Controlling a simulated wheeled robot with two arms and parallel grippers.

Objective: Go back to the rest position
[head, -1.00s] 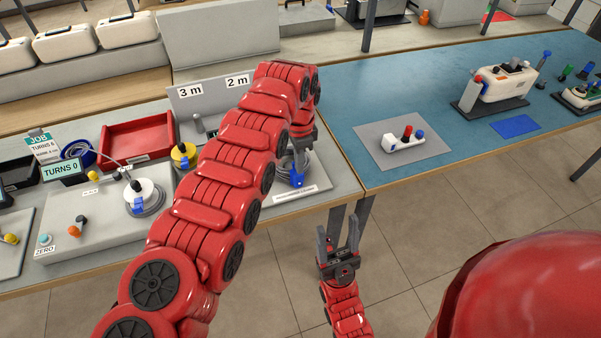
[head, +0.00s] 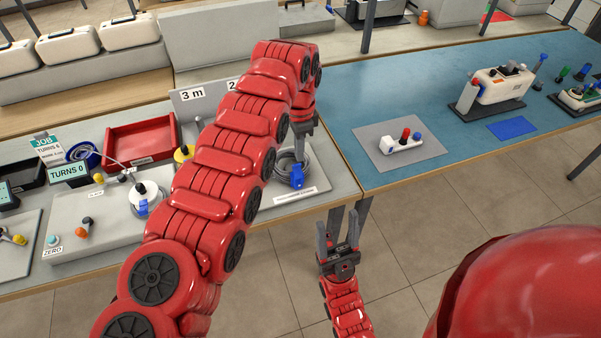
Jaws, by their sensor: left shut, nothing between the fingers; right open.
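My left arm crosses the view from the lower left, and its gripper (head: 300,157) points down over the grey plate (head: 311,192) at the right end of the grey bench. It is shut and holds nothing. A grey coil with a blue clip (head: 297,178) lies on that plate, just below and behind the fingertips in the picture. Whether the fingertips touch the coil is hard to tell. My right gripper (head: 338,232) is open and empty, pointing up in front of the bench edge, above the floor.
A blue-topped table (head: 370,110) on the right bears a grey mat with a small white device (head: 402,144) and a larger white machine (head: 490,88). On the left stand a red tray (head: 140,138), a TURNS 0 display (head: 69,171) and a white winder (head: 145,190). The floor ahead is clear.

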